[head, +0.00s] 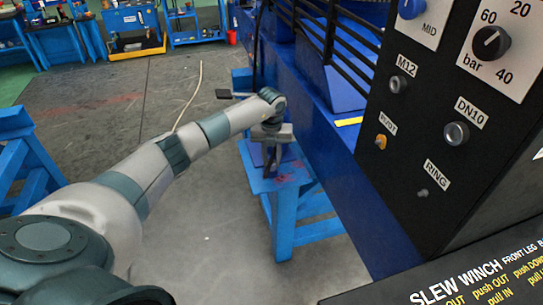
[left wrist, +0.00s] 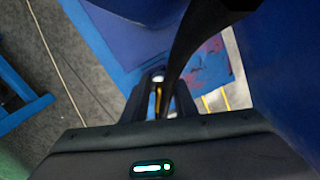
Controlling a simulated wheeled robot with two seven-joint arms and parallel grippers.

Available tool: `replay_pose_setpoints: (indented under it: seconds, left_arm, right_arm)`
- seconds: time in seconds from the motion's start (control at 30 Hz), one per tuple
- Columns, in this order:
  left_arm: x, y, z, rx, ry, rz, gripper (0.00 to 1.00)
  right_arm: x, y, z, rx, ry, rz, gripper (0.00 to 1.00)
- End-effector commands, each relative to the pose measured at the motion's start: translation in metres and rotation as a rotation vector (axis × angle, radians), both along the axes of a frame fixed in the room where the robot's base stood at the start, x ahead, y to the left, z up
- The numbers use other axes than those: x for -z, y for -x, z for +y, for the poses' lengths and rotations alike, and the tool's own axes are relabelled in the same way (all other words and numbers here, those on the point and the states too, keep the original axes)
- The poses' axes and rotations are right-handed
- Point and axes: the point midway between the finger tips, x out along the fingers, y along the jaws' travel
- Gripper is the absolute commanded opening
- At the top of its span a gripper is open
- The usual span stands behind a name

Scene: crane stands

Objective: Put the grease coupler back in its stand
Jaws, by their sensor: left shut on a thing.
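My left gripper (head: 270,155) is at the end of the outstretched arm, pointing down over a blue steel stand (head: 285,222). In the left wrist view its narrow fingers (left wrist: 161,98) are shut on a small, partly hidden piece with a metallic end and a yellowish strip, seemingly the grease coupler (left wrist: 158,78). A black hose (left wrist: 188,45) curves up close to it. The stand's blue top with reddish marks (left wrist: 207,65) lies below. I cannot tell whether the piece touches the stand or sits in a holder. My right gripper is not in view.
A dark control panel (head: 405,140) with knobs and ports labelled M12, DN10, PIVOT and RING stands close at right. A blue machine frame with black rails (head: 335,50) is beside the stand. A blue trestle (head: 25,160) is at left. Grey floor between is mostly clear.

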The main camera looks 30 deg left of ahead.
Motion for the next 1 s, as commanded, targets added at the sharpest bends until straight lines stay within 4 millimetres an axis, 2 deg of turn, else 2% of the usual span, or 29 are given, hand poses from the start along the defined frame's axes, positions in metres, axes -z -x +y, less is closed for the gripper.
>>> replay_pose_setpoints:
  seconds: [0.03,0.47,0.5,0.57,1.0]
  left_arm:
    - [0.0132,-0.0002,-0.0005,-0.021,0.001,0.0,0.0]
    - [0.0178,0.0023,0.001,-0.082,-0.002,0.006,0.0]
    - [0.0181,0.0026,0.001,-0.082,-0.003,0.007,0.35]
    - [0.018,0.0026,0.001,-0.081,-0.003,0.007,0.48]
    - [0.0147,0.0012,0.0012,-0.081,-0.001,0.003,0.48]
  right_arm:
    - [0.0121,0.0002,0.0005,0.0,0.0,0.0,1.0]
    - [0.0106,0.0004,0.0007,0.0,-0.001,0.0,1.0]
    - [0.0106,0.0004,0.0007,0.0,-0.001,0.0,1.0]
    - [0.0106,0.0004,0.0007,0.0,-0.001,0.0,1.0]
    - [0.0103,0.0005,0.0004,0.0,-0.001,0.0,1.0]
